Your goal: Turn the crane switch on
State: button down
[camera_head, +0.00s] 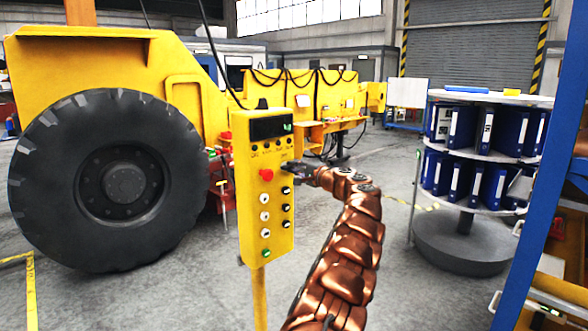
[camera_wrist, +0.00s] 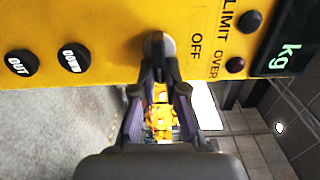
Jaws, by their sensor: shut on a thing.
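The yellow control box (camera_head: 277,215) stands on a yellow post in the middle of the head view. It has a red round button (camera_head: 266,175), several black and white buttons and a dark display (camera_head: 270,128) with a green "kg" sign. In the wrist view the crane switch (camera_wrist: 158,42) is a dark grey knob on the yellow face, with the word "OFF" beside it. My gripper (camera_wrist: 158,68) has its fingertips closed around this knob. In the head view my gripper (camera_head: 288,169) reaches the box's right edge from the right; the switch is hidden there.
A yellow machine with a large black tyre (camera_head: 105,185) stands to the left. A round shelf (camera_head: 490,157) with blue binders stands to the right. A blue post (camera_head: 545,165) rises at the far right.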

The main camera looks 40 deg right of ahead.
jog(key=c, duration=1.2)
grip_release()
jog(key=shift+s+a, duration=0.15)
jog(key=shift+s, duration=5.85)
